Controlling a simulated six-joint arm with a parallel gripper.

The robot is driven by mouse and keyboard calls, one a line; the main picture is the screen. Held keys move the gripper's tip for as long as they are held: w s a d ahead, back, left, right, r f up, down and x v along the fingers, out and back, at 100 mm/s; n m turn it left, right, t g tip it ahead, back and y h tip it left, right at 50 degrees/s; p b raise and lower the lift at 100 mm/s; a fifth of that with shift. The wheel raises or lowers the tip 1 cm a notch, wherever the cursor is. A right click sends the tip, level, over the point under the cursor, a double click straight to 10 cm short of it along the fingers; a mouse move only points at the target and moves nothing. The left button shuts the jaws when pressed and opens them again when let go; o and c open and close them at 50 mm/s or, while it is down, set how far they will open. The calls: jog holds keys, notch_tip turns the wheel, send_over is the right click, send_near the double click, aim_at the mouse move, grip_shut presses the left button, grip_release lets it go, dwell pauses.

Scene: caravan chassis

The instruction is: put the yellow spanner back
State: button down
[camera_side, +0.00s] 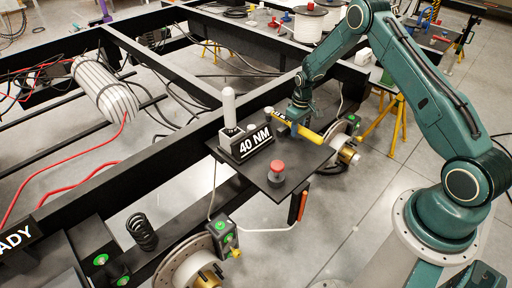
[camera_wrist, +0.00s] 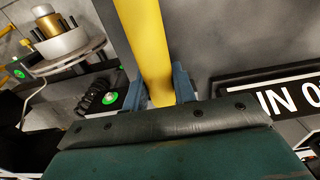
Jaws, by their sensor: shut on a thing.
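The yellow spanner (camera_side: 309,134) is a long yellow bar above the black plate (camera_side: 290,187) in the side view. My gripper (camera_side: 294,129) is shut on it, with its blue fingers on either side of the bar. In the wrist view the yellow bar (camera_wrist: 149,45) runs up from between the blue fingers (camera_wrist: 160,88). The spanner's far end is partly hidden behind the sign and my gripper in the side view. I cannot tell whether the spanner touches the plate.
A black "40 NM" sign (camera_side: 254,143), a pale upright cylinder (camera_side: 229,106) and a red button (camera_side: 277,168) stand on the plate. Black chassis rails (camera_side: 180,75) run beside it. A brake hub (camera_side: 347,154) lies just right. A sign (camera_wrist: 270,95) shows in the wrist view.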

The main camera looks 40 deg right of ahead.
jog(key=shift+f, duration=0.15)
jog(key=c, duration=1.1)
grip_release()
jog(key=shift+o, duration=0.2)
notch_tip(320, 180, up, 14)
jog(key=shift+s, duration=0.15)
